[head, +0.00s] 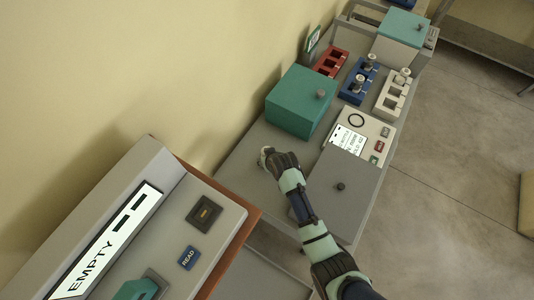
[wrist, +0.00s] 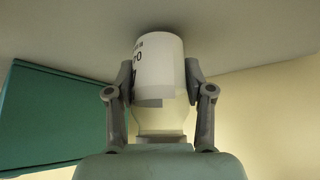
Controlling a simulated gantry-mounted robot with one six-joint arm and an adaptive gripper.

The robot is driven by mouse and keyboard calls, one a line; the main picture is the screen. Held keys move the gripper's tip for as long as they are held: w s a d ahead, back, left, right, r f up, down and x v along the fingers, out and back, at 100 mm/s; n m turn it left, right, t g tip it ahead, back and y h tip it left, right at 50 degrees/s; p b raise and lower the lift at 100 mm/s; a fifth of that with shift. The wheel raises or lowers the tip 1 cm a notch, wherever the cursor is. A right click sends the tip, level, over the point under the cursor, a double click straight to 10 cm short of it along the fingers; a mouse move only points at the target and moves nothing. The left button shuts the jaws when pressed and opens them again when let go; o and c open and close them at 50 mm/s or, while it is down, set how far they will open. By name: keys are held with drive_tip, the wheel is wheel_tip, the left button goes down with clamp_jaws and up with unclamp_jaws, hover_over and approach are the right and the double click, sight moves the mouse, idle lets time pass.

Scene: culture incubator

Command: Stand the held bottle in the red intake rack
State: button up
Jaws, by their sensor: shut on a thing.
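My gripper (wrist: 160,95) is shut on a bottle (wrist: 160,75) with a white label bearing dark print, seen between the two fingers in the wrist view. In the head view my gripper (head: 272,156) is at the near left end of the bench, in front of the teal box, and the held bottle (head: 265,155) shows only as a small pale shape at its tip. The red rack (head: 330,62) stands at the back of the bench beyond the teal box, well away from my gripper. No bottle is visible in it.
The teal box (head: 301,100) stands between my gripper and the red rack. A blue rack (head: 352,92) and a white rack (head: 385,104) hold bottles. A panel with a screen (head: 347,139) and a grey lid (head: 345,200) are on the right. A console reading EMPTY (head: 105,240) is at lower left.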

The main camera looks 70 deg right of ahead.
drive_tip(key=shift+f, duration=0.25)
drive_tip(key=o, duration=1.3)
drive_tip(key=shift+r, duration=0.25)
drive_tip(key=p+v, duration=0.2)
drive_tip(key=v, duration=0.9)
drive_tip(key=shift+a+r+p, duration=0.15)
drive_tip(key=shift+r+p, duration=0.15)
drive_tip(key=shift+p, duration=0.05)
drive_tip(key=shift+c, duration=0.2)
